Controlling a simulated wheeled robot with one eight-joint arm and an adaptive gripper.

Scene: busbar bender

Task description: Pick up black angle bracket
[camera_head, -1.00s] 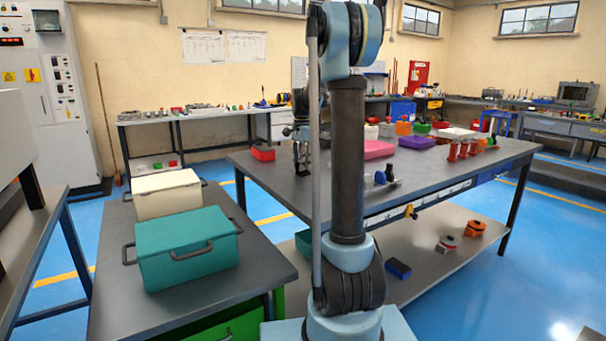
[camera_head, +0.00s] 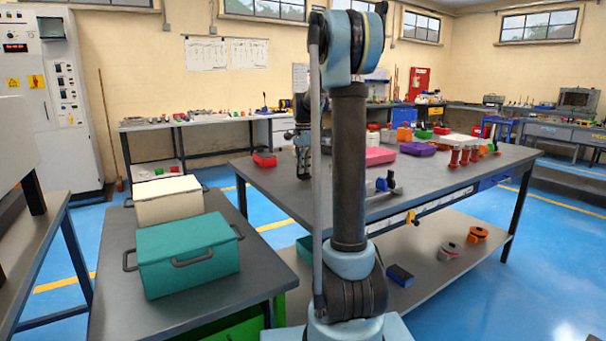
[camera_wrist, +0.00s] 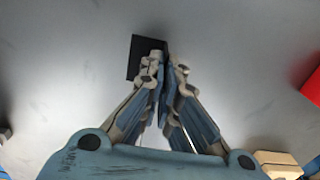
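The black angle bracket (camera_wrist: 138,57) shows as a small dark plate at the top middle of the wrist view, over a plain grey surface. My gripper (camera_wrist: 166,68) has its fingers drawn close together at the bracket's right part, with a dark edge of it between the fingertips. The fingers hide part of the bracket, and I cannot tell whether it touches the surface. In the head view my gripper (camera_head: 303,164) points down at the left part of the large grey table (camera_head: 262,188). The bracket cannot be made out there.
A red bin (camera_head: 264,160) stands left of my gripper; a red object (camera_wrist: 312,88) shows at the wrist view's right edge. A purple bin (camera_head: 417,149) and a pink box (camera_head: 380,156) stand to the right. A teal box (camera_head: 187,256) and a cream box (camera_head: 168,199) are on the left bench.

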